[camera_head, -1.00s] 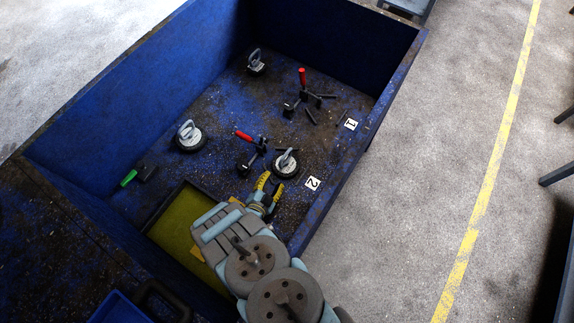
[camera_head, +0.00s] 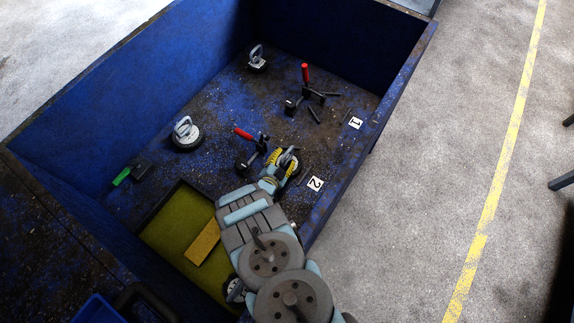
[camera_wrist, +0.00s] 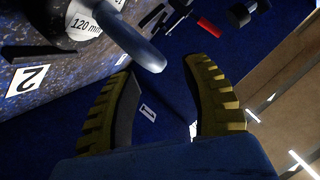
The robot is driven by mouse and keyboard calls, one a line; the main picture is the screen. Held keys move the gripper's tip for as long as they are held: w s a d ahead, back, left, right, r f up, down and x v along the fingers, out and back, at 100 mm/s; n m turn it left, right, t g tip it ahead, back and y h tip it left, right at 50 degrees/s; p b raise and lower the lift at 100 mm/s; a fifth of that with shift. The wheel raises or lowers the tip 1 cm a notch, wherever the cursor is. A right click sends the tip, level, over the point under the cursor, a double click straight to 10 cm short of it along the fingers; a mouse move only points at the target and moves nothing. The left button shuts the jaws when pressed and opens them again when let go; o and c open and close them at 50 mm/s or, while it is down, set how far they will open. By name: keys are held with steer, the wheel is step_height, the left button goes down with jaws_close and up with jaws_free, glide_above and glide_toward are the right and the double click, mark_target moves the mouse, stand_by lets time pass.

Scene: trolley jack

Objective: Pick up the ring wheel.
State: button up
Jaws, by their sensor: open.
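No thing is plainly marked as the ring wheel. A round black-and-white part (camera_head: 233,288), mostly hidden behind my arm at the yellow-green tray's edge, looks somewhat wheel-like. My gripper (camera_head: 285,163) has yellow ribbed fingers and is over the black disc with a grey loop handle (camera_head: 293,166) near label 2, largely covering it. In the wrist view, the fingers of my gripper (camera_wrist: 164,70) are apart. The grey handle (camera_wrist: 130,38) reaches toward the gap between them, and its disc shows "120 mm" lettering. I cannot tell whether they touch.
The blue bin's right wall (camera_head: 395,95) is close. Two similar handled discs stand at the left (camera_head: 186,138) and back (camera_head: 257,62). Red-handled black tools stand near my gripper (camera_head: 246,134) and farther back (camera_head: 305,75). A yellow-green tray (camera_head: 170,225) holds a yellow block (camera_head: 203,242).

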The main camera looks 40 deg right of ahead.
steer(key=shift+b+x, duration=0.55)
steer(key=shift+x, duration=1.1)
steer(key=shift+a+f, duration=0.1)
steer(key=shift+f, duration=0.1)
jaws_close()
